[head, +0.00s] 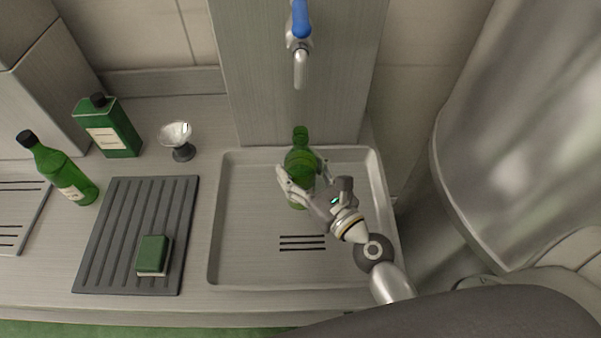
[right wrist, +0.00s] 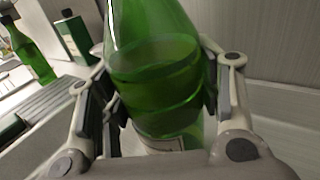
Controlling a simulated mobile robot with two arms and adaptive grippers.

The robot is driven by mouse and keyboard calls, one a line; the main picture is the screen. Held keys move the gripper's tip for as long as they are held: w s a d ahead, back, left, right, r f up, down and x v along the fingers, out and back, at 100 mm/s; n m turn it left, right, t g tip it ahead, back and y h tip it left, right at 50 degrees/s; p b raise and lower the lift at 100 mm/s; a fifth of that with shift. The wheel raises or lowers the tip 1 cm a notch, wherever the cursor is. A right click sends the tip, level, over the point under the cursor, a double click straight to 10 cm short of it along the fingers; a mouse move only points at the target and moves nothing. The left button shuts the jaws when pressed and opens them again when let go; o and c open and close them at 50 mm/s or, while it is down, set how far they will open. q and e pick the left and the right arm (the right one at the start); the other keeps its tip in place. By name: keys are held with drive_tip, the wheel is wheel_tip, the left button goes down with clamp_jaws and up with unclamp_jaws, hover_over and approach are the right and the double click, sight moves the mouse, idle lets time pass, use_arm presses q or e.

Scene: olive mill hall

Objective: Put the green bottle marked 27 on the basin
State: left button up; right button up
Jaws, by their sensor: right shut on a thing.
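A green glass bottle (head: 300,158) is upright over the shallow metal basin (head: 232,255). My right gripper (head: 301,180) is shut around its body. The bottle also fills the middle of the right wrist view (right wrist: 160,75), between both fingers, with part of a pale label low on it. No number can be read. Whether its bottom touches the basin floor cannot be told, as the gripper hides part of it. My left gripper is in neither view.
A tap (head: 300,50) with a blue handle hangs above the basin's back. To the left are a ribbed dark mat (head: 120,235) with a green sponge (head: 153,255), a small glass (head: 177,140), a green square bottle (head: 112,130) and another dark-capped green bottle (head: 62,172).

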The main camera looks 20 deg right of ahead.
drive_tip(key=shift+r, duration=0.15)
drive_tip(key=o, duration=1.5)
drive_tip(key=shift+f, duration=0.2)
drive_tip(key=shift+c, duration=0.2)
drive_tip(key=shift+r, duration=0.25)
drive_tip(key=b+v, duration=0.7)
drive_tip(key=v, duration=0.5)
